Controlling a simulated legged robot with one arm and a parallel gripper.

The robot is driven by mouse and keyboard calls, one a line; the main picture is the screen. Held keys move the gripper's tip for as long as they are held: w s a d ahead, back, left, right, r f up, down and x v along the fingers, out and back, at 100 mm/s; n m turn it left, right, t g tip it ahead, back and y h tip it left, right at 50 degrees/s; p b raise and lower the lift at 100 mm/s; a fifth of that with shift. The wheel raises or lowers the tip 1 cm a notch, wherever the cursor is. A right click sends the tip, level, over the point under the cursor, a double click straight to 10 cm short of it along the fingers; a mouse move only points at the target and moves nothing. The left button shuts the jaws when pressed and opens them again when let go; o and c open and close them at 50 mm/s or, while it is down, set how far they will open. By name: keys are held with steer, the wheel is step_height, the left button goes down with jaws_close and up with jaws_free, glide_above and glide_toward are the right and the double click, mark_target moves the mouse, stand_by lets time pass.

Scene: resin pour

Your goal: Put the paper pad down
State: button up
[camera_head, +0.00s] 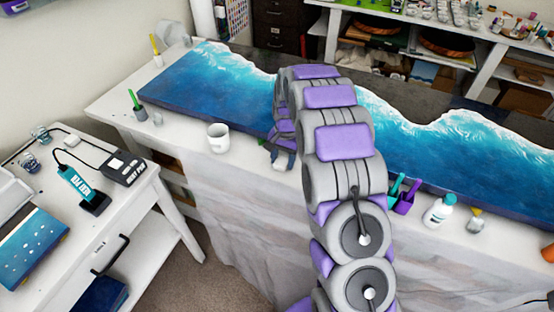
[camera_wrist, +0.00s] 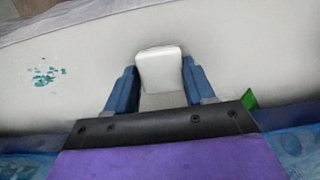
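The paper pad (camera_wrist: 160,70) is a small white block between the two blue fingers of my gripper (camera_wrist: 160,88) in the wrist view. Both fingers meet its sides, so my gripper is shut on it. My gripper (camera_head: 280,158) is partly hidden behind my arm there. I cannot tell whether the pad touches the table top.
A white mug (camera_head: 218,138) stands left of my gripper. Blue resin slabs (camera_head: 200,85) fill the table behind it. Purple and teal cups (camera_head: 405,203) and a white bottle (camera_head: 438,211) stand to the right. A green spot (camera_wrist: 249,99) and teal specks (camera_wrist: 45,74) show in the wrist view.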

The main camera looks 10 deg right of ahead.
mark_target(284, 160)
steer(key=shift+o, duration=0.7)
steer(key=shift+d, duration=0.45)
steer(key=shift+o, duration=0.9)
steer(key=a, duration=0.5)
steer(key=d+r, duration=0.3)
steer(key=d+r+p, duration=0.1)
steer(key=d, duration=0.1)
steer(key=shift+w+r, duration=0.15)
steer(key=shift+w, duration=0.1)
steer(key=a+r+p, duration=0.2)
steer(key=a+r, duration=0.2)
steer(key=r, duration=0.4)
steer(key=s+r+n, duration=0.2)
steer(key=s+r, duration=0.3)
steer(key=s, duration=0.3)
steer(key=s+r+n, duration=0.1)
steer(key=s+r, duration=0.3)
steer(key=s, duration=0.5)
steer(key=s+n, duration=0.4)
steer(key=s, duration=2.2)
steer(key=shift+d+g+h, duration=0.2)
steer(key=shift+g+h, duration=0.2)
